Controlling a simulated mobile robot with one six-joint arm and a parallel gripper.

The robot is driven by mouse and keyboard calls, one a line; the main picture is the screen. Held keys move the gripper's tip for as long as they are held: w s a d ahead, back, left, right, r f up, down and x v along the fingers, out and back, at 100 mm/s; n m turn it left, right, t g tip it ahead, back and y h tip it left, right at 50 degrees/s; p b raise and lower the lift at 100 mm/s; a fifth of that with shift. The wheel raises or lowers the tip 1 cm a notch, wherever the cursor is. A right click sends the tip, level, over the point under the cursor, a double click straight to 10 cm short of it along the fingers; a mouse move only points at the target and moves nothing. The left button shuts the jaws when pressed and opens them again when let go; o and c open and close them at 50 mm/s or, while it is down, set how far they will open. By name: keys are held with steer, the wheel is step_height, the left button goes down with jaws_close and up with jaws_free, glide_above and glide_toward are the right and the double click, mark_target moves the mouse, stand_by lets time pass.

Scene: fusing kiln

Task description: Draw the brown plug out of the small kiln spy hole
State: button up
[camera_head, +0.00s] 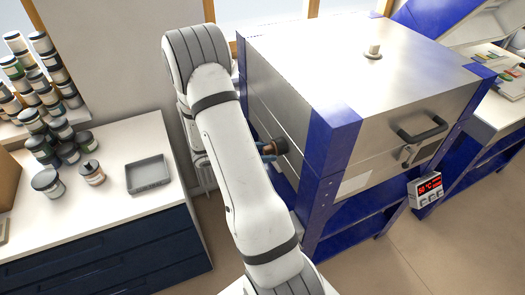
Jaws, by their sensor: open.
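The small kiln (282,100) is a closed silver box in a blue frame, right of my arm. A dark brown round piece, which looks like the plug (281,146), sticks out from the kiln's left side wall. The spy hole itself cannot be seen. My gripper (267,150) is mostly hidden behind my white arm. Only a small part of it shows, right beside the plug's outer end. It is open. I cannot tell whether its fingers are around the plug or just short of it.
A pale knob (373,51) stands on the kiln's top. A handle (420,132) and a red-lit controller (425,188) are at its front. A white counter (110,205) at left bears several jars and an empty grey tray (148,174). A raised blue-edged lid is at upper right.

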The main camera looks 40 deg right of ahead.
steer(key=shift+c, duration=0.2)
jaws_close()
steer(key=c, duration=0.7)
jaws_free()
jaws_close()
